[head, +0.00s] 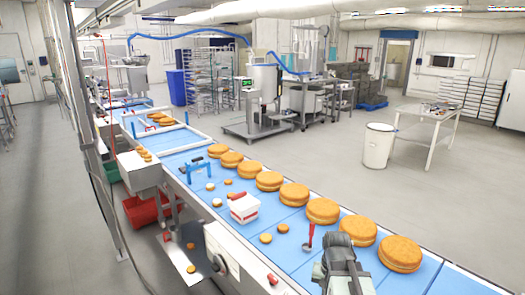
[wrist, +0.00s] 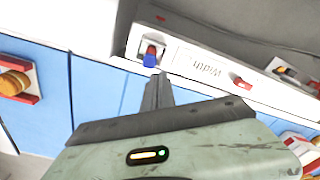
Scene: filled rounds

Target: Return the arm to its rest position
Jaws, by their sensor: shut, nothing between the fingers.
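My gripper (wrist: 157,90) shows in the wrist view with its dark fingers closed together and nothing between them. Behind the fingers is the pale green gripper body with a small lit indicator. In the head view my arm (head: 342,268) rises from the bottom edge over the near part of the blue conveyor (head: 290,222). It stands near the row of large filled rounds (head: 322,211), and I see no contact with them. The fingertips are hard to make out in the head view.
A white box (head: 243,207) and several small rounds lie on the belt. A red-handled tool (head: 309,238) is close to my arm. A switch panel (wrist: 205,62) lies beyond my fingers in the wrist view. Open floor extends right of the conveyor, with a white bin (head: 378,146) and table.

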